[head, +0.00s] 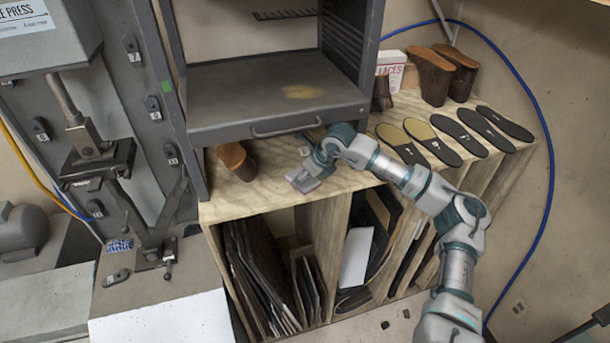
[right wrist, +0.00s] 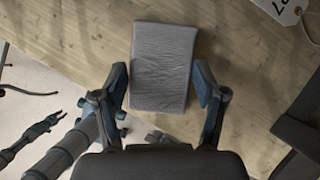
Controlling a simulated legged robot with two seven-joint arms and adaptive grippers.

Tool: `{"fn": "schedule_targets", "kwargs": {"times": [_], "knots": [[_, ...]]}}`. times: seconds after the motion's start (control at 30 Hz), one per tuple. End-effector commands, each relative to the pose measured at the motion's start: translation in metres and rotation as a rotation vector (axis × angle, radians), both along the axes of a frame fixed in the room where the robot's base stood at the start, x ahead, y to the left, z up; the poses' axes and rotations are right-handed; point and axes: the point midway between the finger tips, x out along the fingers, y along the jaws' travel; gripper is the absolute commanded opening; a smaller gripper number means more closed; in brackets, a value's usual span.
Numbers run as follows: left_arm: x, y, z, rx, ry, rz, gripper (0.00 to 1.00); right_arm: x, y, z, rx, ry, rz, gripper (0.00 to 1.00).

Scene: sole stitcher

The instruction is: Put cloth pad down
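The cloth pad (right wrist: 163,65) is a grey, wrinkled rectangle lying flat over the wooden bench top; it also shows, small, in the head view (head: 304,184) near the bench's front edge. My right gripper (right wrist: 162,88) points down with its fingers spread, one on each side of the pad. Thin gaps seem to show between the fingers and the pad's edges. In the head view my right arm reaches in from the lower right. The left gripper is absent from the head view; a jointed arm part at the lower left of the right wrist view may be mine.
The wooden bench (head: 345,190) carries a brown shoe form (head: 237,161) at left and several soles (head: 490,130) at right. A grey metal cabinet (head: 270,90) stands just behind the pad. A white tag (right wrist: 283,10) lies near the pad. Bare wood surrounds the pad.

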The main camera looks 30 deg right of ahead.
Motion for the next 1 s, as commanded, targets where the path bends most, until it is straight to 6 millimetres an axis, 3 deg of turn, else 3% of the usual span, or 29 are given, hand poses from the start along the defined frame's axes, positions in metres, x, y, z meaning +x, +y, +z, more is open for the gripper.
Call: {"fn": "schedule_targets", "kwargs": {"times": [0.03,0.1,0.47,0.63,0.7,1.0], "knots": [[0.0,0.0,0.0,0.0,0.0,0.0,0.3,0.0,0.001,-0.001,-0.001,0.003,0.001,0.8],[0.0,0.0,0.0,0.0,0.001,0.0,0.3,0.0,0.002,-0.001,-0.001,0.003,0.001,0.97],[-0.001,0.001,0.0,0.001,0.001,0.0,0.3,-0.001,0.0,0.001,0.0,0.0,0.001,0.97],[-0.001,0.001,-0.003,0.001,0.002,0.001,0.3,-0.009,-0.003,0.017,0.001,-0.003,0.002,0.97],[-0.001,0.001,-0.006,0.001,0.002,0.001,0.3,-0.018,-0.007,0.027,0.0,-0.002,0.002,0.97],[-0.003,0.002,-0.027,0.002,0.005,0.002,0.3,-0.091,-0.031,0.022,0.0,0.001,0.001,0.97]]}}
